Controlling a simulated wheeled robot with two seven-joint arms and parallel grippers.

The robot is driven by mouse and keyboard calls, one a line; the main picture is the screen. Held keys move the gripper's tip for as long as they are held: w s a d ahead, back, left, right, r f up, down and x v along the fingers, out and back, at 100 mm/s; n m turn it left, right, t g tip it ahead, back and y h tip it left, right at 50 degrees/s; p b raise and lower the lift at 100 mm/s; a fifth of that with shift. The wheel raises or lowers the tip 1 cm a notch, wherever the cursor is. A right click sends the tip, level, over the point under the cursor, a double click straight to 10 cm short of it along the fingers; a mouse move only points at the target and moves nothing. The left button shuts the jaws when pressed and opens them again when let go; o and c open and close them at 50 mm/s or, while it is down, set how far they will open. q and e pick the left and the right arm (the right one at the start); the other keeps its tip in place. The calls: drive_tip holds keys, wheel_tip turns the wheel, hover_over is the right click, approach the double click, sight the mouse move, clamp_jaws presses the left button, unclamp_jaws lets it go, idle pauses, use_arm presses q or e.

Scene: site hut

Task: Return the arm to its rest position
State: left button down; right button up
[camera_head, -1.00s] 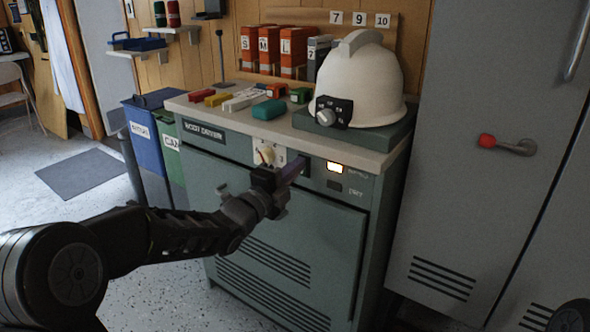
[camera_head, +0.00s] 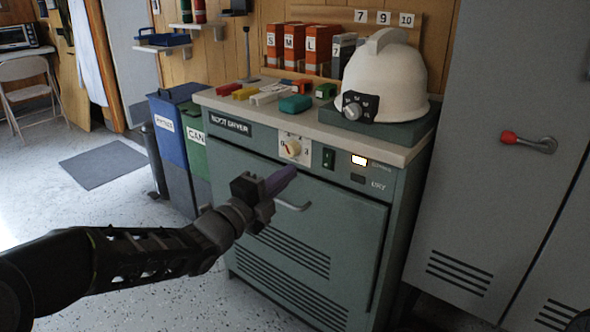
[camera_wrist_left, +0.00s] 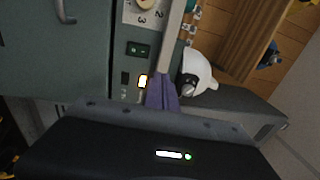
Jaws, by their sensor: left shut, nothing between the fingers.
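My left gripper (camera_head: 280,181) is shut with nothing between its purple-grey fingers. It is in front of the green boot dryer cabinet (camera_head: 300,234), below the dial and left of centre of the door, and its arm comes in from the lower left. In the left wrist view the shut fingers (camera_wrist_left: 162,92) point up toward the dryer's control panel. The dial (camera_head: 294,150) and a green rocker switch (camera_head: 328,158) are on that panel, beside a lit indicator (camera_head: 359,160). My right gripper is not in view.
On the dryer top are a white helmet (camera_head: 386,78) with a headlamp and several small coloured blocks. Blue (camera_head: 170,138) and green (camera_head: 194,158) bins stand to the left. A grey locker (camera_head: 488,150) with a red-tipped handle stands to the right.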

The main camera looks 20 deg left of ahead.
use_arm(q)
drive_tip(key=shift+s, duration=0.1)
idle(0.5)
